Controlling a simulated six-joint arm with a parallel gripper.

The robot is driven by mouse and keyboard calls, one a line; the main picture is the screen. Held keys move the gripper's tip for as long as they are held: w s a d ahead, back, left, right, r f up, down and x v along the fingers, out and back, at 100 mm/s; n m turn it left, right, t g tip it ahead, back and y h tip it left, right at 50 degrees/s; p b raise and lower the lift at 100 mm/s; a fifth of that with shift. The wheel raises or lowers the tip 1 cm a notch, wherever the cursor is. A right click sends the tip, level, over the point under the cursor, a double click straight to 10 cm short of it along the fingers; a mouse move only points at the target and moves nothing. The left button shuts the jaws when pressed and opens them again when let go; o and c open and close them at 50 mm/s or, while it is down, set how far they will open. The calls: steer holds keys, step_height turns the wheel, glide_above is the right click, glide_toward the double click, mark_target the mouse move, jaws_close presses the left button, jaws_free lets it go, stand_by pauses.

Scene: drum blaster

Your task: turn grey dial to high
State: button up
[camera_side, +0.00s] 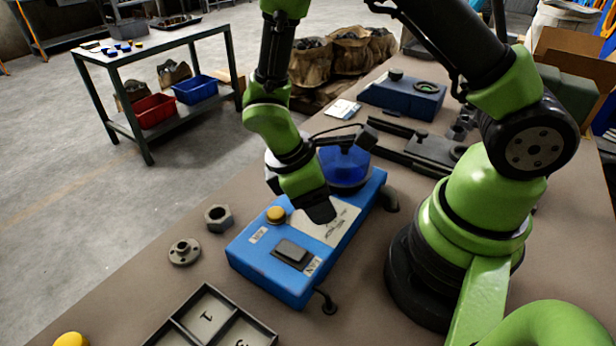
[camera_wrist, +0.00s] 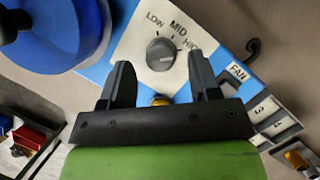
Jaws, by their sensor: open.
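The grey dial (camera_wrist: 161,54) sits on a white plate marked LOW, MID and HIGH in the wrist view. I cannot tell clearly which mark it points to. In the side view it is hidden behind my gripper. The plate belongs to a blue control box (camera_side: 262,268) on the bench. My gripper (camera_wrist: 160,60) is open and empty, pointing down over the box; it also shows in the side view (camera_side: 320,212). In the wrist view its fingers lie on either side of the dial. I see no clear contact.
A blue drum (camera_side: 345,165) stands at the box's far end. A yellow button (camera_side: 275,214) and a dark rocker switch (camera_side: 292,252) sit on the box. A hex nut (camera_side: 218,216), a flange (camera_side: 184,251) and a divided tray (camera_side: 262,335) lie nearby.

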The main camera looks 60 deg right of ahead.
steer(key=v, duration=0.8)
steer(key=shift+r, duration=0.25)
steer(key=shift+r, duration=0.1)
steer(key=s+d+r+m+t+y, duration=0.1)
steer(key=s+r+m+t, duration=0.3)
steer(key=r, duration=0.4)
steer(key=s+d+r+m+t+y, duration=0.1)
steer(key=s+r+m+t+y, duration=0.3)
steer(key=r+m, duration=0.4)
steer(key=s+m+t, duration=0.1)
steer(key=t, duration=0.1)
steer(key=shift+d+t, duration=0.3)
steer(key=shift+d, duration=0.1)
